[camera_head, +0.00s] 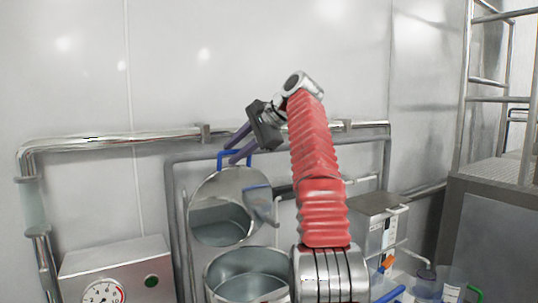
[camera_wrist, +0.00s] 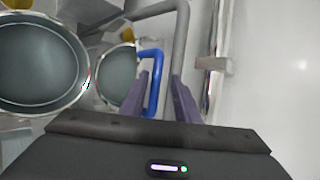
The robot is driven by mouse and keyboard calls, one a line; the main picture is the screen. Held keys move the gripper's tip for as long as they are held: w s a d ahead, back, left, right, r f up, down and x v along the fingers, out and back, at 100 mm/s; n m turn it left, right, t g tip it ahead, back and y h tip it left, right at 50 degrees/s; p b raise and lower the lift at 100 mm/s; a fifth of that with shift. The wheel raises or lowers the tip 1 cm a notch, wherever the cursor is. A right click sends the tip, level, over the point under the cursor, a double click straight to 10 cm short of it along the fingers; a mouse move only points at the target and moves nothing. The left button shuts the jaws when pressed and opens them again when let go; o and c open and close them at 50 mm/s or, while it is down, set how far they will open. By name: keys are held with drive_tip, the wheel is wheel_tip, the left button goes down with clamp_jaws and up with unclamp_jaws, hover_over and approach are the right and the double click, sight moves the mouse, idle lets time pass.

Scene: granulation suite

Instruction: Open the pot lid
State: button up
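The round metal pot (camera_head: 212,277) stands open at the bottom of the head view; it also shows at the left of the wrist view (camera_wrist: 38,65). Its shiny lid (camera_head: 215,190) is raised, tilted steeply up behind the pot. The blue lid handle (camera_head: 222,154) is at the lid's top edge. My gripper (camera_head: 232,147) is at this handle, its two purple fingers apart. In the wrist view the handle (camera_wrist: 157,75) runs between the fingers, nearer the left one, with a gap to the right one. Firm contact cannot be made out.
A gauge box (camera_head: 115,268) stands left of the pot. A metal box (camera_head: 375,225) and several small containers are at the right. Pipes (camera_head: 120,140) run along the wall behind the lid. A railed platform (camera_head: 495,170) is at far right.

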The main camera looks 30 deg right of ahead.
drive_tip(key=shift+s+d+r, duration=0.1)
drive_tip(key=shift+s+d, duration=0.05)
drive_tip(key=shift+s, duration=0.05)
drive_tip(key=shift+s+d, duration=0.2)
drive_tip(key=shift+s, duration=0.25)
drive_tip(key=s+d, duration=0.4)
drive_tip(key=s, duration=0.5)
drive_tip(key=shift+s+d, duration=0.15)
drive_tip(key=shift+d, duration=0.15)
drive_tip(key=shift+c, duration=0.4)
